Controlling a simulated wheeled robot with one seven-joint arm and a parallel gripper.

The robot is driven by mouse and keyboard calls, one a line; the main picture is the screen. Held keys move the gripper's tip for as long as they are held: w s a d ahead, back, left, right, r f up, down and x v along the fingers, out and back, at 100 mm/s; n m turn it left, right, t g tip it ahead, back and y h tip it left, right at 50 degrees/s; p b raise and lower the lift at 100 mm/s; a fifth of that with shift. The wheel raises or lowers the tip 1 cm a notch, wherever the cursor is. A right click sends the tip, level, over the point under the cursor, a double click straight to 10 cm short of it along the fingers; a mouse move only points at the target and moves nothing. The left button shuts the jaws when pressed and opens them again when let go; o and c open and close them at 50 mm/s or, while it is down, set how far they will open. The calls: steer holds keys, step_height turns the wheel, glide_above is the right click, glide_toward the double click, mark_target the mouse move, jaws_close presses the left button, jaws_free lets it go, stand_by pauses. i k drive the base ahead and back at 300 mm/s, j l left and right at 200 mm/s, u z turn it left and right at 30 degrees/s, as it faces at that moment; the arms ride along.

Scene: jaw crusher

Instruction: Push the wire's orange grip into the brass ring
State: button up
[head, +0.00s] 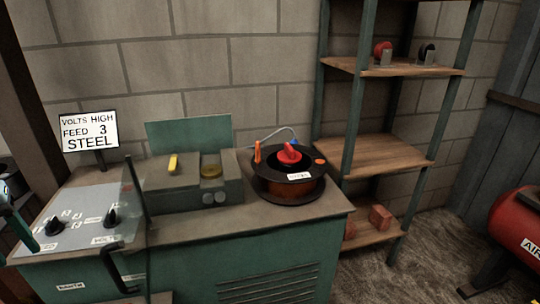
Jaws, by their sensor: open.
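A wire spool (287,187) with a black top, a red centre knob and copper-coloured sides stands on the bench. A slim orange grip (257,152) stands upright at the left of its top; I cannot tell how it joins the wire. A brass ring (211,171) sits in the top of the grey-green feeder box (190,194), left of the spool and apart from the orange grip. My gripper is not clearly in view.
A yellow handle (173,162) stands on the box left of the brass ring. A thin pale cable (270,134) arcs behind the spool. A control panel (75,220) with knobs and a sign (89,131) are at left. A shelf rack (385,150) stands right.

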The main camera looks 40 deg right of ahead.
mark_target(258, 146)
steer(key=k+l+u, duration=0.45)
steer(key=k+l, duration=0.2)
steer(key=l, duration=0.25)
steer(key=k+l+u, duration=0.45)
steer(key=k+l, duration=0.2)
steer(key=k+l+u, duration=0.15)
steer(key=l, duration=0.3)
steer(key=k+l+u, duration=0.1)
steer(key=l, duration=0.3)
steer(key=k+l+u, duration=0.15)
steer(key=l, duration=0.25)
steer(key=k+l+u, duration=0.1)
steer(key=k+l, duration=0.15)
steer(key=l, duration=0.15)
steer(key=i+l, duration=0.15)
